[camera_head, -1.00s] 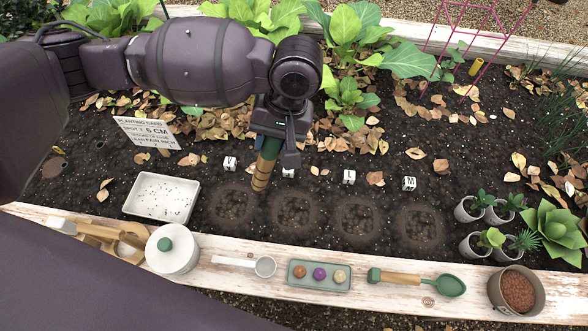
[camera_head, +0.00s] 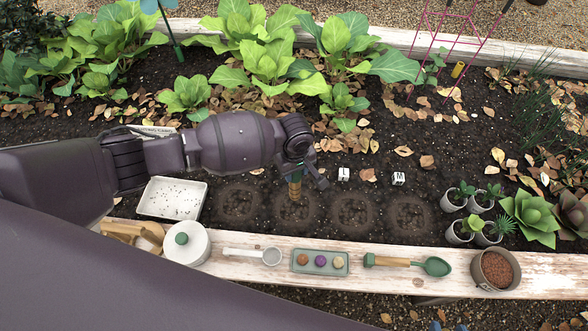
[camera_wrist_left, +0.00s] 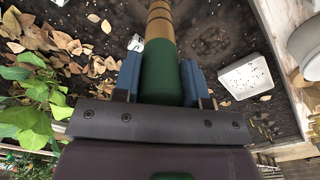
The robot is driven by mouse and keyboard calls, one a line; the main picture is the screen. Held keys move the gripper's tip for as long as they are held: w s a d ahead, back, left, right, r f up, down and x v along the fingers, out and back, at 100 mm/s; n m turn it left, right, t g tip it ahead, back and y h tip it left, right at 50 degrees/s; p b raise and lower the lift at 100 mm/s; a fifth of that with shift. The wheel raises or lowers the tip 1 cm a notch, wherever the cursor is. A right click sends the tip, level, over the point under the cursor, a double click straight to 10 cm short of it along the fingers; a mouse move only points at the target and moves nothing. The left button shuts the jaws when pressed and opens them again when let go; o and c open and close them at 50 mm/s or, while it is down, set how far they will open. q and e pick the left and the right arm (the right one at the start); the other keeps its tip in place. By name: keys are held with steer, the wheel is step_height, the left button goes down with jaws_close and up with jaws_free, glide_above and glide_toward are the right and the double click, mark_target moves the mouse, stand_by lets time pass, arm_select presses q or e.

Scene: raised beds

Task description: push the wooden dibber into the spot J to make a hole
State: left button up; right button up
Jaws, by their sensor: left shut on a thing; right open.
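My left gripper (camera_head: 298,168) is shut on the wooden dibber (camera_head: 295,188), around its green handle, which fills the middle of the left wrist view (camera_wrist_left: 160,80). The dibber points down, with its banded wooden end at the far side of the second dark round spot from the left (camera_head: 295,212). Whether its tip touches the soil I cannot tell. The leftmost spot (camera_head: 240,204) is beside it. A white letter cube (camera_wrist_left: 136,43) shows partly beside the dibber in the left wrist view; its letter is not clear. My right gripper is not in view.
Cubes L (camera_head: 343,174) and M (camera_head: 398,178) stand behind the two right spots (camera_head: 352,217) (camera_head: 409,220). A white seed tray (camera_head: 172,214) is to the left. Pots (camera_head: 455,198) stand right. Tools and a lidded jar (camera_head: 187,245) line the front plank (camera_head: 380,283).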

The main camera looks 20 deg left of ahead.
mark_target(295, 185)
arm_select(q)
steer(key=shift+s+f+b, duration=0.1)
steer(key=shift+f+b, duration=0.35)
steer(key=shift+f, duration=0.4)
steer(key=shift+f+b, duration=0.55)
steer(key=shift+f, duration=0.25)
steer(key=shift+f+b, duration=0.65)
steer(key=shift+f, duration=1.4)
arm_select(e)
steer(key=shift+w+a+f+n, duration=0.25)
steer(key=shift+w+f+n, duration=0.2)
steer(key=shift+f+n, duration=0.05)
arm_select(q)
steer(key=shift+f, duration=0.35)
arm_select(e)
steer(key=shift+s+f, duration=0.15)
steer(key=shift+w+r, duration=0.25)
steer(key=shift+r, duration=0.15)
arm_select(q)
steer(key=shift+f+p, duration=0.1)
steer(key=shift+p, duration=0.25)
arm_select(e)
steer(key=shift+w+r+t, duration=0.1)
steer(key=shift+r+t, duration=0.2)
